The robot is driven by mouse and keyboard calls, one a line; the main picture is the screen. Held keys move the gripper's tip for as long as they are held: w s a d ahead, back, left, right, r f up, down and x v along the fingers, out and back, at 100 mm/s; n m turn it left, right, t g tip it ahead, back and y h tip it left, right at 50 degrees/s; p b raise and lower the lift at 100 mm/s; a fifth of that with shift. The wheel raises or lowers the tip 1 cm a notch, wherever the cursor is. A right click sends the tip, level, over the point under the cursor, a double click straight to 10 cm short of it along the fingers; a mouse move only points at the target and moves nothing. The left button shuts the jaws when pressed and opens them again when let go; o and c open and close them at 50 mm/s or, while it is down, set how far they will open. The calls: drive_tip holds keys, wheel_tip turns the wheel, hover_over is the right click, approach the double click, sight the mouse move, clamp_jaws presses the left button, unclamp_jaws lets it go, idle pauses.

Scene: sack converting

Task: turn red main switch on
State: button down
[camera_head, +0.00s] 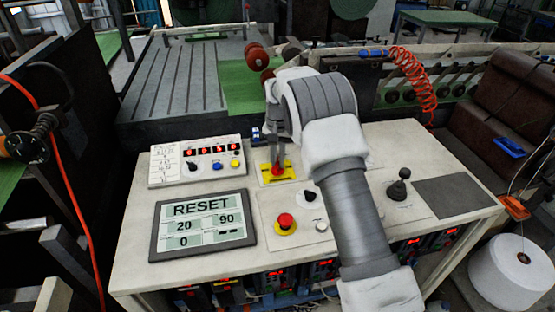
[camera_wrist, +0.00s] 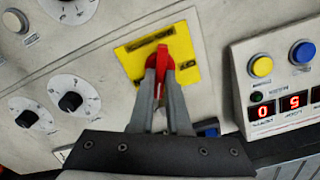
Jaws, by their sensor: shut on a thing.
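The red main switch (camera_head: 278,170) sits on a yellow plate (camera_head: 264,181) near the back middle of the control panel. In the wrist view the red switch handle (camera_wrist: 161,55) shows between the two grey fingers, with the yellow plate (camera_wrist: 186,50) behind it. My gripper (camera_head: 278,162) reaches down to the switch from above and is shut on the handle; it also shows in the wrist view (camera_wrist: 160,80). The fingers hide part of the handle.
A red button (camera_head: 286,221) on a yellow base and a black knob (camera_head: 309,196) are close in front. A display reading RESET (camera_head: 203,224) and a counter box (camera_head: 197,160) are at left. A black joystick (camera_head: 399,187) stands at right.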

sight(278, 162)
drive_tip(key=shift+m, duration=1.7)
drive_tip(key=shift+d+m, duration=0.1)
drive_tip(key=shift+m, duration=0.2)
drive_tip(key=c, duration=0.9)
unclamp_jaws()
wheel_tip(278, 162, up, 18)
drive_tip(key=shift+f, duration=0.25)
